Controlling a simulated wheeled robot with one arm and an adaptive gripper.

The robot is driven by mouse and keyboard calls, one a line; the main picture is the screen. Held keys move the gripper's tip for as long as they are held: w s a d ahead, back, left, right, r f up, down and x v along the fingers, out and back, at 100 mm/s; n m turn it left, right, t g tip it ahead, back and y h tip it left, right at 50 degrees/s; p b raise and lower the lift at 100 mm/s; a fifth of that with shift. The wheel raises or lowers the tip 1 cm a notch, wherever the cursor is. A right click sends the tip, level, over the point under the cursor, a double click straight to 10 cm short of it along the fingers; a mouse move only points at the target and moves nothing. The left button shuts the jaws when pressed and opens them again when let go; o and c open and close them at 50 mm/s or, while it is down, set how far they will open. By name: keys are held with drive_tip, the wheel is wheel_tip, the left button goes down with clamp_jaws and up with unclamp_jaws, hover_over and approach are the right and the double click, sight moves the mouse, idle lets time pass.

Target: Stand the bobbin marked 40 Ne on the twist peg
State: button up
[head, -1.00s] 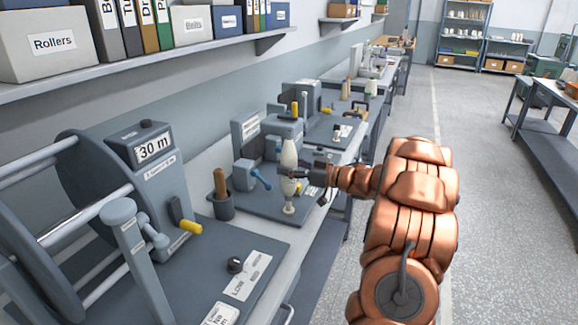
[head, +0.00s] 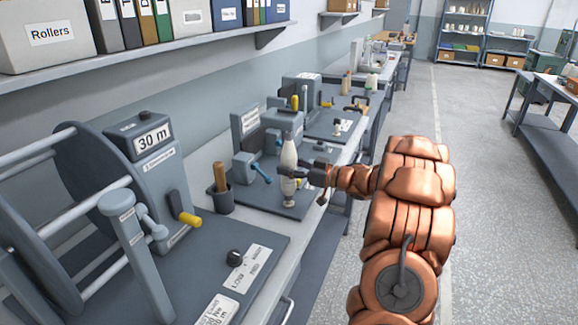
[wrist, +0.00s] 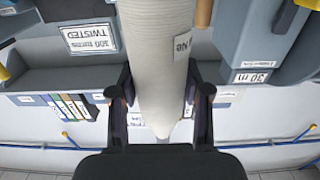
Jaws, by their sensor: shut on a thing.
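My gripper (head: 292,173) is shut around a tall white bobbin (head: 288,155) and holds it upright. The bobbin fills the middle of the wrist view (wrist: 160,60), between both fingers, with a partly turned label (wrist: 182,42) reading "Ne"; its number is not legible. The bobbin's lower end is over a small pale round foot (head: 288,203) on the grey plate of the twist device (head: 262,196). The peg itself is hidden, and I cannot tell whether the bobbin rests on it.
A blue-handled crank (head: 261,174) stands just left of the bobbin. A grey cup (head: 220,200) with a brown rod is further left, and the "30 m" reel machine (head: 150,165) is at the near left. A "TWISTED" sign (wrist: 92,38) shows in the wrist view.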

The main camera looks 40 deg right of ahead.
drive_tip(key=shift+f+b, duration=0.35)
drive_tip(key=shift+f, duration=0.45)
drive_tip(key=o, duration=1.3)
drive_tip(key=shift+s, duration=0.1)
drive_tip(key=v, duration=1.2)
drive_tip(key=shift+d, duration=0.1)
